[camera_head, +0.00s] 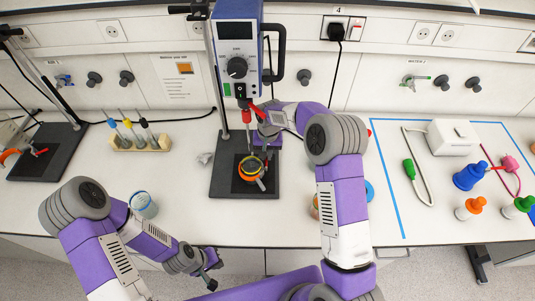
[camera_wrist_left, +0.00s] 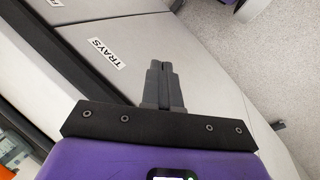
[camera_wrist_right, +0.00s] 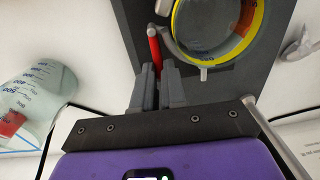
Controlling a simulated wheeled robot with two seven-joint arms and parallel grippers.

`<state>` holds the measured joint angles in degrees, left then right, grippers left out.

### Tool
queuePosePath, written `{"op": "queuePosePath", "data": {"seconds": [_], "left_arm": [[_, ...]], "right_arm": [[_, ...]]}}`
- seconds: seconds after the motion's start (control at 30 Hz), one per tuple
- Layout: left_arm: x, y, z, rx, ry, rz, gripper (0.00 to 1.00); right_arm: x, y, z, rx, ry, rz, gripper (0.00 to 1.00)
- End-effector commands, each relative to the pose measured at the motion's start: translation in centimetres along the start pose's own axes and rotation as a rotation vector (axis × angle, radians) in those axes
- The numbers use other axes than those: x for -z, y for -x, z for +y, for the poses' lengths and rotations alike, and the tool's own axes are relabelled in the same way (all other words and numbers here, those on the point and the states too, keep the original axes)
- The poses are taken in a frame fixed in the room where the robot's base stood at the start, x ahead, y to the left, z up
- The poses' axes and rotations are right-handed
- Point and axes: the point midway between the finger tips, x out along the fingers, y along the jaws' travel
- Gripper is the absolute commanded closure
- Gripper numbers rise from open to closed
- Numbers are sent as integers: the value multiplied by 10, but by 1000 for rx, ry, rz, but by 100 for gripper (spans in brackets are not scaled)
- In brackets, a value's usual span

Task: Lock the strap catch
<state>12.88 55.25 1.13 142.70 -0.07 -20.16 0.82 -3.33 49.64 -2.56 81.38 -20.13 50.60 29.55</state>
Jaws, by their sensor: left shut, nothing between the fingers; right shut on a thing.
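The stirrer motor (camera_head: 237,50) hangs on a stand over a black base (camera_head: 230,190). Below it stands a round vessel (camera_head: 251,168) with a yellow and orange rim, seen from above in the right wrist view (camera_wrist_right: 258,35). A red lever (camera_wrist_right: 154,45), which seems to be the strap catch, rises beside the vessel from a grey fitting. My left gripper (camera_head: 211,282) is shut and empty, low at the bench's front edge.
A beaker (camera_head: 143,204) stands at the front left, behind my left arm. A white box (camera_head: 452,137), cables and coloured knobs lie inside a blue outline at the right. My right arm covers the bench right of the stand.

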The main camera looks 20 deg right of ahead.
Motion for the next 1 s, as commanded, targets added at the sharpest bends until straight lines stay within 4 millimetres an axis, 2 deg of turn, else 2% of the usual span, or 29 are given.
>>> {"op": "queuePosePath", "data": {"seconds": [0.27, 0.3, 0.37, 0.67, 0.77, 1.0], "left_arm": [[0, 0, 0, 0, 0, 0, 100], [0, 0, 0, 0, 0, 0, 100], [0, 0, 0, 0, 0, 0, 100], [0, 0, 0, 0, 0, 0, 100], [0, -1, 0, 0, 0, 0, 100], [0, -2, -1, 0, 0, 0, 100]], "right_arm": [[1, 1, -1, 1, 15, 2, 100], [1, 1, -1, 1, 15, 2, 86], [1, 1, -1, 1, 15, 2, 78], [0, 2, -1, 1, 13, 1, 78], [1, 12, -1, 1, 13, 4, 78], [1, 52, -1, 2, 13, 4, 78]]}}
